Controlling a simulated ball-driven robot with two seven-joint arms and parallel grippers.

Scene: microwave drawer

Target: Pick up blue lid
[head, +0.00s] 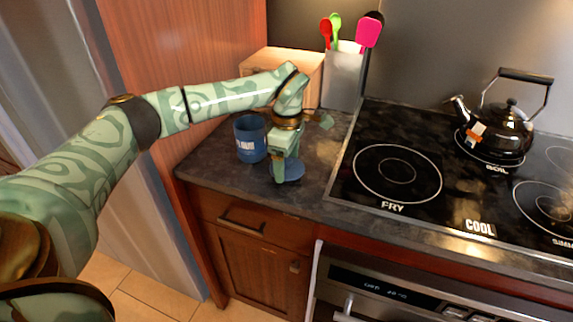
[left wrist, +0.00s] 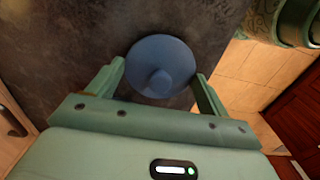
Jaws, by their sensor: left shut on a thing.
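The blue lid (head: 293,171) is round with a small knob and is at the counter's front edge area in the head view. It also shows in the left wrist view (left wrist: 161,58), between the two green fingers. My left gripper (head: 281,174) points down and is shut on the lid, with a finger at each side of its rim. I cannot tell whether the lid touches the counter. A blue canister (head: 250,140) with white lettering stands just left of my left gripper, its top open. My right gripper is in neither view.
The dark counter (head: 322,150) has a little free room right of the lid. A black stove (head: 400,140) with a black kettle (head: 500,130) lies to the right. Behind stand a wooden box (head: 300,62) and a grey utensil holder (head: 344,78).

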